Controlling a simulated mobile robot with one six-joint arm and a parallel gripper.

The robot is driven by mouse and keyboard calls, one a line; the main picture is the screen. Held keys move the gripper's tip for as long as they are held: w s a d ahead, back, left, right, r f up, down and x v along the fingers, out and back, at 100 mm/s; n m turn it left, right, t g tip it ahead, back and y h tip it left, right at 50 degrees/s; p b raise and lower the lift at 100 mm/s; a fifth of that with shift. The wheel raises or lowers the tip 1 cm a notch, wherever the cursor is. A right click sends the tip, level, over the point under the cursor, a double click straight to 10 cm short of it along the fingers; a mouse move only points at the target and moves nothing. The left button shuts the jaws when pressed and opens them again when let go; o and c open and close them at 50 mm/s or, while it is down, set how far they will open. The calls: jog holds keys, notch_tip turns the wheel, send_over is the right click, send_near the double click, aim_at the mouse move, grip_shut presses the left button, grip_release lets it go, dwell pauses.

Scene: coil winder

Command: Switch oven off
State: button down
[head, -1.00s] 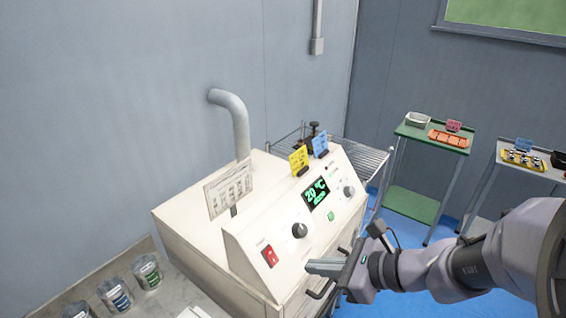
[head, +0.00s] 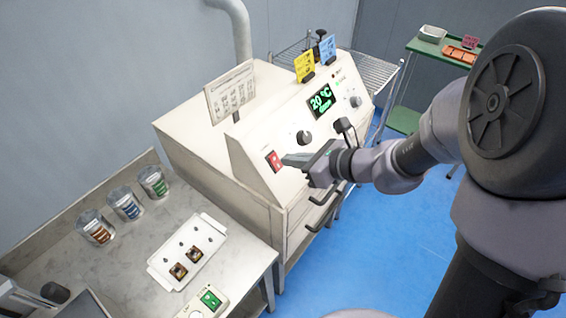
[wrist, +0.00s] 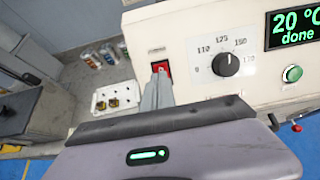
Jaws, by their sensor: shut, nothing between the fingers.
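The oven (head: 230,140) is a cream box with a sloped front panel. Its display (head: 322,102) is lit and reads 20 °C; in the wrist view the display (wrist: 294,27) also says "done". A red rocker switch (head: 274,160) sits at the left end of the panel, and in the wrist view the red switch (wrist: 161,68) shows just beyond the fingertips. My gripper (head: 287,159) is shut and empty, its tips close to the switch. In the wrist view the fingers (wrist: 158,92) cover the switch's lower part; I cannot tell whether they touch it.
A black dial (head: 304,137) is right of the switch. Yellow (head: 304,66) and blue (head: 327,48) cards stand on top. A steel table (head: 110,240) at left holds several jars and a white tray (head: 187,250). A green cart (head: 405,118) stands behind right. Blue floor lies in front.

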aim_at(274, 158)
jog(key=shift+b+x, duration=0.35)
jog(key=shift+x, duration=1.45)
jog(key=shift+w+a, duration=0.1)
jog(key=shift+a, duration=0.05)
jog(key=shift+r, duration=0.2)
jog(key=shift+r+p, duration=0.5)
jog(key=shift+r, duration=0.1)
